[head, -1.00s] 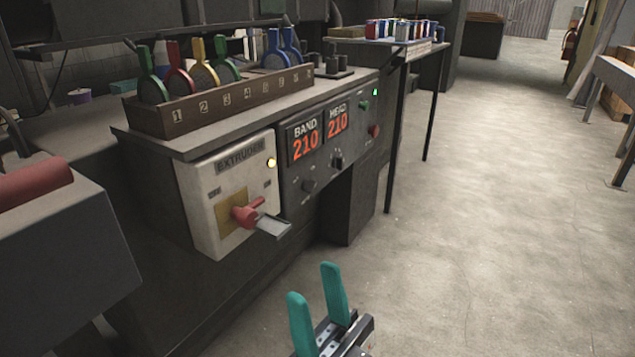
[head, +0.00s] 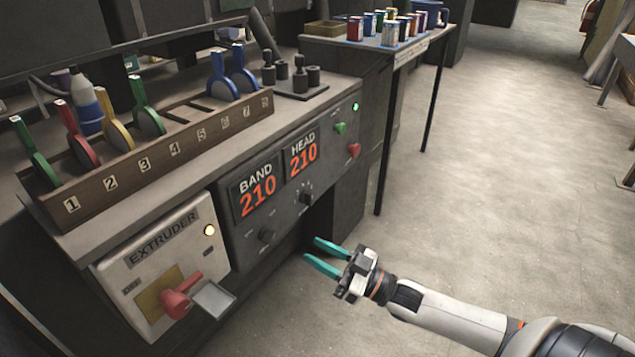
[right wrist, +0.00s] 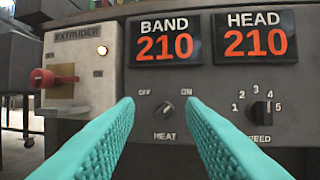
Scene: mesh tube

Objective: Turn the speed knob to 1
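The speed knob (head: 306,198) is a black knob on the grey control panel (head: 240,240), below the HEAD display. In the right wrist view the speed knob (right wrist: 262,108) stands about upright inside an arc of numbers 1 to 5, its grip near 3 or 4; the exact mark is hard to tell. My right gripper (head: 311,250) is open and empty, in front of and below the panel, apart from it. In the right wrist view its teal fingers (right wrist: 160,112) flank the heat knob (right wrist: 166,107), with the speed knob to their right. My left gripper is not in view.
The extruder box (head: 160,262) with a red switch handle (head: 180,298) and a jutting grey plate (head: 213,299) is left of the panel. Green (head: 340,128) and red (head: 353,150) buttons are right.

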